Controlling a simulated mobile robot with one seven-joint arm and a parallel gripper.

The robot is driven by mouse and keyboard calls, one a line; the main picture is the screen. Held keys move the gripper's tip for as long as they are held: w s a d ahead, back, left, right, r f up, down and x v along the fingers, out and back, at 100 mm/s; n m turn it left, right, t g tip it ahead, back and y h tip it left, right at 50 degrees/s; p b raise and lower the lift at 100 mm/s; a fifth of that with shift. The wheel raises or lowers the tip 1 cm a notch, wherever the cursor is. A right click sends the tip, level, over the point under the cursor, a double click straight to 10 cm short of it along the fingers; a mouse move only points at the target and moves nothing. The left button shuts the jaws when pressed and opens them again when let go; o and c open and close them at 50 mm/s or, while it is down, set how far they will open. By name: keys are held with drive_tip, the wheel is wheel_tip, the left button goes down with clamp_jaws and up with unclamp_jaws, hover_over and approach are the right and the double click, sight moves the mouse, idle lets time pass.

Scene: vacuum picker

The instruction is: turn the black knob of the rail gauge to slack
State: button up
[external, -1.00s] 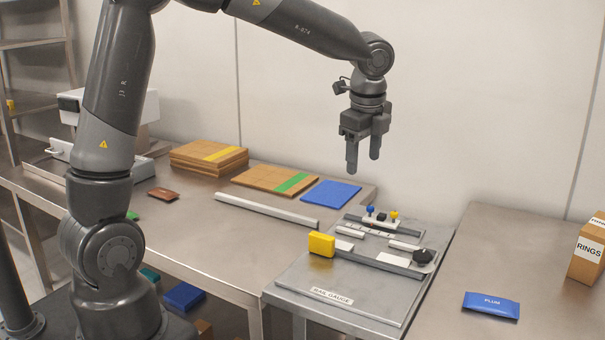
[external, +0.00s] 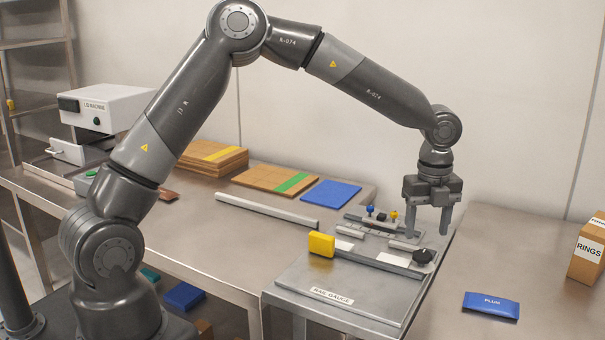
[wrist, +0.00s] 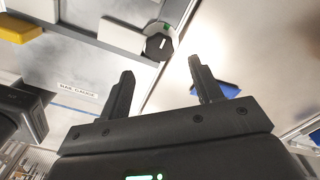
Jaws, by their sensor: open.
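The rail gauge (external: 335,293) is a grey plate with a label at its front edge, on the metal table. Its black knob (external: 424,256) sits at the plate's right edge. In the wrist view the knob (wrist: 158,47) is a dark disc with a white mark, and a green patch shows beside it. My gripper (external: 426,234) points down above the right side of the gauge, close to the knob. In the wrist view my gripper's two fingers (wrist: 161,74) are apart with nothing between them, and the knob lies beyond their tips. I cannot read the knob's setting.
A yellow block (external: 321,244) stands on the gauge's left side. Blue and yellow small knobs (external: 370,210) stand at its back. A blue PLUM packet (external: 491,305) and a RINGS box (external: 590,250) lie to the right. The table between is clear.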

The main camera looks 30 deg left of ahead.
sight(423, 254)
drive_tip(key=shift+f, duration=2.75)
drive_tip(key=shift+c, duration=0.5)
drive_tip(key=c, duration=0.9)
